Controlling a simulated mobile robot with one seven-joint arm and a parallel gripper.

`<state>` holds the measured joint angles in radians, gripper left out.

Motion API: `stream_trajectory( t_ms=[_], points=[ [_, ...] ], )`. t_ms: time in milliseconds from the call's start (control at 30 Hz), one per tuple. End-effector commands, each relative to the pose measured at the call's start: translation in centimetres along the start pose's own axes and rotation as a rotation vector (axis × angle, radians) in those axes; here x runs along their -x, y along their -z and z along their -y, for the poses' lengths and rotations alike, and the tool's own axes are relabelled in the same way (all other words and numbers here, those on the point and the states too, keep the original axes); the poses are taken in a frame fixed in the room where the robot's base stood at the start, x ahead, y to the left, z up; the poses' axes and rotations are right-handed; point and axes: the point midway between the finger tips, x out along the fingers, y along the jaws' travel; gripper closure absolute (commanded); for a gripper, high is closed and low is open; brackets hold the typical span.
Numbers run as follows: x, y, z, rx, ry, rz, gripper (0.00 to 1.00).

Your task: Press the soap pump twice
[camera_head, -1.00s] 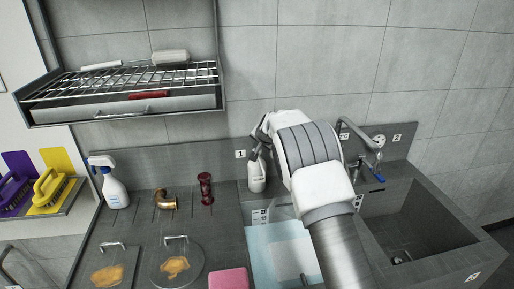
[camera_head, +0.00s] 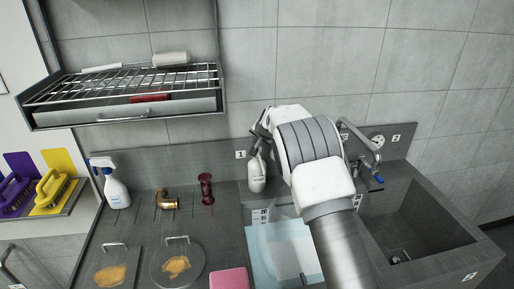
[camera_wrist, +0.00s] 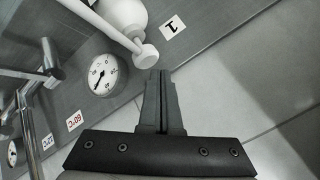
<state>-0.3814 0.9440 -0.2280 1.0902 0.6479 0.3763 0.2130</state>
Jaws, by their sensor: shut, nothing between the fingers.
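The soap pump is a white bottle (camera_head: 257,176) standing upright at the back of the counter, below the tag marked 1. Its upper part is partly hidden by my gripper (camera_head: 263,128) in the head view. The wrist view shows the bottle's rounded white body (camera_wrist: 124,14) and a pale round knob (camera_wrist: 146,56) on a thin stem. My gripper (camera_wrist: 162,74) is shut and empty, with its fingertips close beside the knob. I cannot tell whether they touch it.
A spray bottle (camera_head: 116,186), a brass elbow (camera_head: 165,199) and a dark red part (camera_head: 206,188) stand to the left. A wire rack (camera_head: 125,82) hangs above. The faucet (camera_head: 362,142) and sink (camera_head: 415,225) lie right of my arm. A gauge (camera_wrist: 103,75) shows in the wrist view.

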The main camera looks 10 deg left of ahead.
Motion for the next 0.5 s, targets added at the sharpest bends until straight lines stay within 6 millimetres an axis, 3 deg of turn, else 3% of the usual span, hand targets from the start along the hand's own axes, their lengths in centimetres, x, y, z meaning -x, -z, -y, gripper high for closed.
stream_trajectory(
  t_ms=[500],
  points=[
    [3.1, 2.4, 2.3, 0.0, 0.002, -0.003, 1.0]
  ],
)
